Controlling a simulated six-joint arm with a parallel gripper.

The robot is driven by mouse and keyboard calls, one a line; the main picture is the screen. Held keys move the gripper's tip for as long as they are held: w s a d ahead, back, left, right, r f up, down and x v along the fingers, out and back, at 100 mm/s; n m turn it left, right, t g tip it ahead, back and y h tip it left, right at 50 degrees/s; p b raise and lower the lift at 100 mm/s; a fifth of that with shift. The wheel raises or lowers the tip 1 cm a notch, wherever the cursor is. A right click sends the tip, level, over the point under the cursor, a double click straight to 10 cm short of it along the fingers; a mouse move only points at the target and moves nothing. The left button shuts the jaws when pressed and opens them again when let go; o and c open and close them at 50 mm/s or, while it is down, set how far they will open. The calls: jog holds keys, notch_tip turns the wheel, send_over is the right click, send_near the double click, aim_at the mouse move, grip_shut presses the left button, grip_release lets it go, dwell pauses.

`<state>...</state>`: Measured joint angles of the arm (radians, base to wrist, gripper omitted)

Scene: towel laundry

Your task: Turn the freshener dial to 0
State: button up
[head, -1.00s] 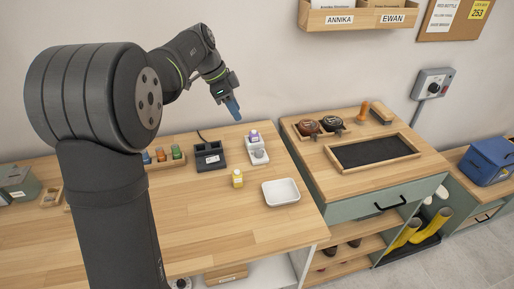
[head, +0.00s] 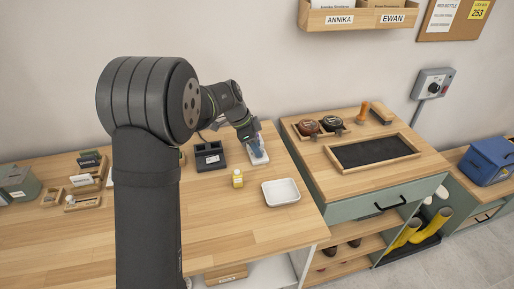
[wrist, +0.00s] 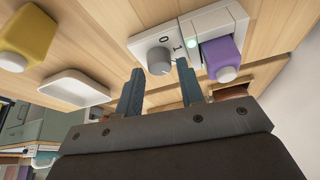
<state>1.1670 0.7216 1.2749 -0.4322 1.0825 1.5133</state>
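The freshener is a white unit (wrist: 140,40) with a grey round dial (wrist: 158,62), a small green light and a purple bottle (wrist: 222,60) set in it. The marks 0 and 1 are printed beside the dial. Which mark the dial points at is not clear. My gripper (wrist: 160,67) is open, with its two blue fingertips apart and just short of the dial, one toward each side of it in the wrist view. Contact with the dial is not visible. In the head view my gripper (head: 257,147) is low over the freshener (head: 261,159) and hides most of it.
A yellow bottle (head: 238,178) and a white tray (head: 281,192) stand in front of the freshener. A black device (head: 209,157) is to its left. The wooden cabinet (head: 395,168) is to the right. The front of the table is clear.

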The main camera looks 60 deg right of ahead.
jog(key=shift+s+d+f, duration=0.15)
jog(key=shift+f, duration=0.4)
jog(key=c, duration=0.7)
